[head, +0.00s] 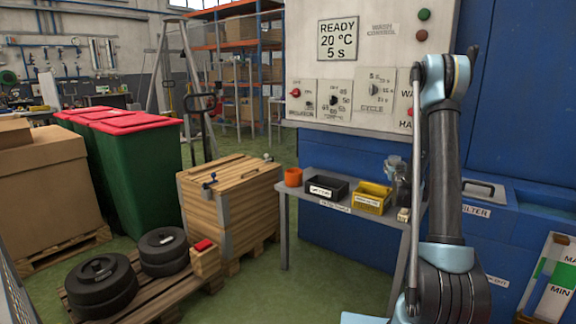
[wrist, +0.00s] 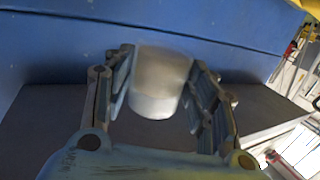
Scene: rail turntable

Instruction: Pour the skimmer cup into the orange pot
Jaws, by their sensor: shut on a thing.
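My gripper (wrist: 163,72) shows in the wrist view with one finger on each side of a pale, whitish cup (wrist: 158,84), taken to be the skimmer cup. It is shut on this cup. What the cup holds cannot be made out. The orange pot (head: 293,177) stands at the left end of a grey bench (head: 337,208) in the head view. The pot does not show in the wrist view. My gripper cannot be made out in the head view, where my arm rises on the right.
A black bin (head: 327,189), a yellow bin (head: 370,198) and glass jars (head: 401,186) stand on the bench right of the pot. A blue machine with a control panel (head: 355,95) is behind. A wooden crate (head: 235,205) stands left of the bench.

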